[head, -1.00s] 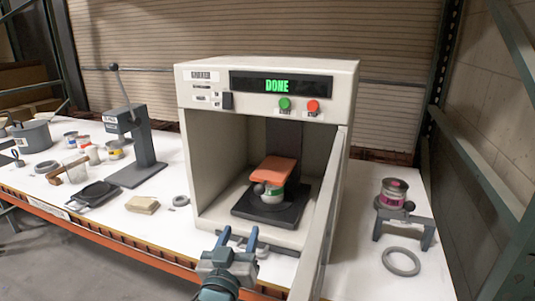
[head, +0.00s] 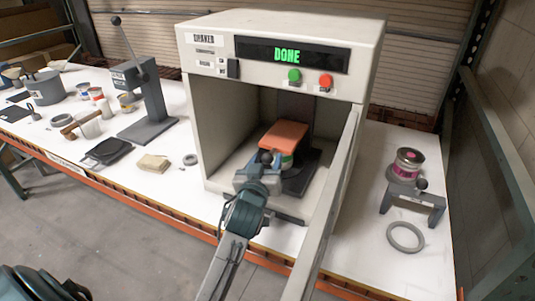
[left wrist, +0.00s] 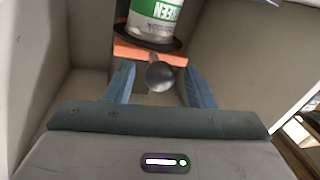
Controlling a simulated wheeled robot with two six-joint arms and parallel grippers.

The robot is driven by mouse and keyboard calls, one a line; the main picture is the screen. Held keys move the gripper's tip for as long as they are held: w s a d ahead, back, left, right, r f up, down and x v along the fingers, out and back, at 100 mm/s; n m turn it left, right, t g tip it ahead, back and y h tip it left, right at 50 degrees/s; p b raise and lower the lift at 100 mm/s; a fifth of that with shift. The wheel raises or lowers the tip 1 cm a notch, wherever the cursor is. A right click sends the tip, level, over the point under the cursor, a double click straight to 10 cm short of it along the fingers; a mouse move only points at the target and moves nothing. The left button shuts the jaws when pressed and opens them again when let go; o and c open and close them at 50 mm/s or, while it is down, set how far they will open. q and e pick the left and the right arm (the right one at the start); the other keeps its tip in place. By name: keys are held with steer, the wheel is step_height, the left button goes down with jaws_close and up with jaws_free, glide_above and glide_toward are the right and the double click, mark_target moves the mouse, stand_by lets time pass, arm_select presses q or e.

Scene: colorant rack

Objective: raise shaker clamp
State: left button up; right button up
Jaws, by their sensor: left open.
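The shaker (head: 222,140) is a beige box with an open front and a display reading DONE. The can (left wrist: 157,17) and the orange clamp (left wrist: 130,53) also show in the left wrist view. A grey ball knob (left wrist: 160,75) sticks out from the clamp. My left gripper (head: 263,160) is open in the shaker's opening, its blue fingers on either side of the knob. Whether they touch it is unclear. My right gripper is out of view.
The shaker's door (head: 330,200) stands open on the right, close to my left arm. Green (head: 294,75) and red (head: 325,81) buttons are above the opening. Right of the shaker are a pink-labelled can (head: 407,160), a grey stand (head: 410,195) and a ring (head: 405,237).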

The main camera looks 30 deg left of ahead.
arm_select(q)
steer(key=shift+x, duration=0.85)
jaws_close()
step_height(320, 180, up, 8)
steer(key=p, duration=0.6)
steer(key=shift+r, duration=0.2)
steer(key=shift+c, duration=0.7)
jaws_free()
steer(key=shift+o, duration=0.7)
steer(key=shift+f, duration=0.3)
